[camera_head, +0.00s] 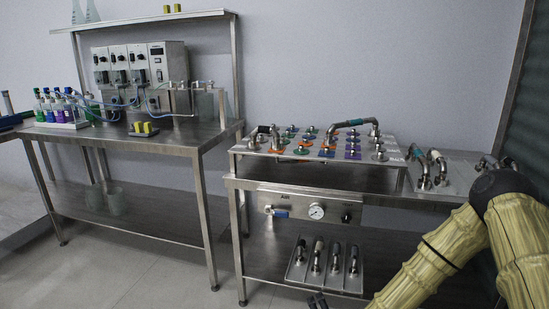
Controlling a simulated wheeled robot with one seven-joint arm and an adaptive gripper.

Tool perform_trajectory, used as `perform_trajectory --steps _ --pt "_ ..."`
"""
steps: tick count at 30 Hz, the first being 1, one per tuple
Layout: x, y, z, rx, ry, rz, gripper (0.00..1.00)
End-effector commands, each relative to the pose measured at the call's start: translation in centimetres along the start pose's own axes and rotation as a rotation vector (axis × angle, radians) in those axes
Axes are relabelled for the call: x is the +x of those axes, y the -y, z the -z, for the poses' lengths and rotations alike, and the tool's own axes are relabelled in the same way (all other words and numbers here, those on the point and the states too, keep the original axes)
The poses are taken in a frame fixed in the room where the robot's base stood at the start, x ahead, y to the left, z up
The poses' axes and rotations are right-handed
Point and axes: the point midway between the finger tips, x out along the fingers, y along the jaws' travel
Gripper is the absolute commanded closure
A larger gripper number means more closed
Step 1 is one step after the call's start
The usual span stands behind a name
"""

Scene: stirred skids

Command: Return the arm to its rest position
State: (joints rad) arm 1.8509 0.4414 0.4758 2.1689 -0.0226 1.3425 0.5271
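My arm (430,262) shows at the lower right in yellow ribbed segments with a dark joint (503,183) at the top. Its forearm slopes down and left and leaves the picture at the bottom edge. A small dark piece at the bottom edge, in front of the lower shelf, looks like the tip of my gripper (318,301). Most of it is cut off by the frame. I cannot tell whether it is open, shut or holding anything.
A steel bench (240,183) carries a raised panel of coloured fittings and bent hoses. Its lower shelf holds a metal rack (298,276) of dark-handled parts. A second bench (100,140) with bottles and pump units stands left. Floor (165,275) between benches is clear.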

Motion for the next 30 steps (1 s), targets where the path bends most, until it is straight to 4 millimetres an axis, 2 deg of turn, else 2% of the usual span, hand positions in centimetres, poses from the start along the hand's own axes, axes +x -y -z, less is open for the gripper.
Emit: perform_trajectory --steps 1,6,9,13,18,21,29,30 --pt "-1.1 -2.2 -1.8 -0.061 0.055 -0.044 0.45" --pt "-5.4 -9.8 -6.3 -0.274 0.242 -0.192 0.45" --pt "-8.7 -14.2 -8.1 -0.399 0.357 -0.278 0.45" --pt "-13.6 -19.8 -9.4 -0.558 0.509 -0.390 0.45" --pt "-20.1 -25.6 -9.4 -0.738 0.694 -0.520 0.45" --pt "-23.3 -28.0 -8.9 -0.817 0.783 -0.580 0.45" --pt "-30.4 -32.1 -6.6 -0.971 0.974 -0.708 0.45" --pt "-31.0 -31.6 -6.2 -0.979 0.985 -0.713 0.45"
